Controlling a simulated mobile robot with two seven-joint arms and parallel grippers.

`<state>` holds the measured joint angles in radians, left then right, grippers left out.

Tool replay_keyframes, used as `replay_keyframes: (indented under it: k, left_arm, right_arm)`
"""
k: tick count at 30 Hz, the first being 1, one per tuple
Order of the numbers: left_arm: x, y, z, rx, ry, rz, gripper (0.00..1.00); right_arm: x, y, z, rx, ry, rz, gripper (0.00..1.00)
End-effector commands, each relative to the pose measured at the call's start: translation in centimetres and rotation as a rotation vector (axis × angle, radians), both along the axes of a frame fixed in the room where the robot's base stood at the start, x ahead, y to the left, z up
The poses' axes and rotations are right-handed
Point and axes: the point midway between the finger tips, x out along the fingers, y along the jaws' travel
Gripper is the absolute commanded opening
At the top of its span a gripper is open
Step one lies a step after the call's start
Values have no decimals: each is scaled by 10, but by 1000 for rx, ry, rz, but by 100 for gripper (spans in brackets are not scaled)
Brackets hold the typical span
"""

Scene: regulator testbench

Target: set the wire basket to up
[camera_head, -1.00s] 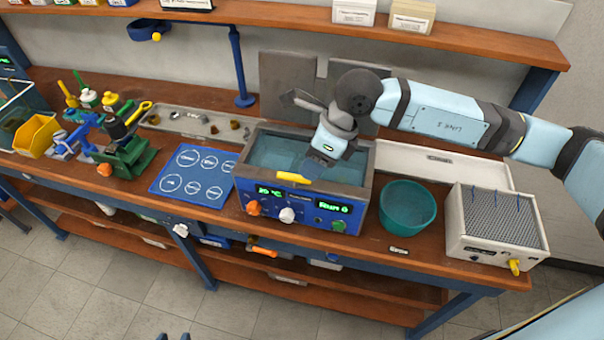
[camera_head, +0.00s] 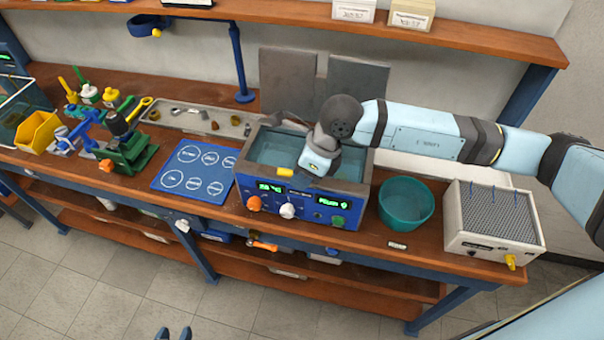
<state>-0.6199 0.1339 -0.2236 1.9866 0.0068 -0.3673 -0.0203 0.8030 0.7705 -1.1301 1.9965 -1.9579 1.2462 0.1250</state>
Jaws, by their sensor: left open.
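The water bath (camera_head: 346,187) stands mid-bench, with teal water inside and a blue front panel with green displays and knobs. I cannot make out the wire basket; my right arm covers part of the bath. My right gripper (camera_head: 311,173) comes in from the right and points down over the front part of the bath. Its fingers are too hidden to tell whether they are open or shut. A small yellow piece (camera_head: 285,173) shows at the bath's front rim, just left of the gripper. My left gripper (camera_head: 172,334) is at the bottom edge, open, away from the bench.
A teal tub (camera_head: 406,204) and a white box with a grey ridged top (camera_head: 495,235) stand right of the bath. A blue mat with circles (camera_head: 196,174) lies left of it. A green-based stand (camera_head: 128,158) is further left. A shelf (camera_head: 455,39) runs above.

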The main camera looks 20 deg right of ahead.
Motion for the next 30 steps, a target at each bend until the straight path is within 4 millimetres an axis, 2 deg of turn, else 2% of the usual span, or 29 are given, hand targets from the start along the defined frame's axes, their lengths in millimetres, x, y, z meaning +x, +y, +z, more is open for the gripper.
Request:
replay_keyframes:
  k: [5, 9, 13, 24, 25, 27, 30]
  left_arm:
    - [0, 0, 1, 0, -1, 0, 43]
    - [0, 0, 1, 0, -1, 0, 43]
    - [0, 0, 0, -2, -1, 0, 43]
    - [0, -1, 1, -2, -2, 0, 43]
    - [0, -1, 1, -2, -2, 0, 43]
    - [0, 0, 1, -2, -2, 0, 43]
    - [0, 0, 1, -2, -2, 0, 43]
  right_arm:
    - [1, 0, 13, 1, -2, 0, 0]
    - [1, 0, 43, 2, -5, 1, 0]
    - [1, 0, 63, 2, -3, 1, 0]
    - [1, 0, 72, 3, -4, 0, 0]
    - [1, 0, 73, 4, -5, 0, 24]
    - [1, 0, 73, 3, -4, 0, 40]
    - [0, 0, 72, 2, -3, 0, 42]
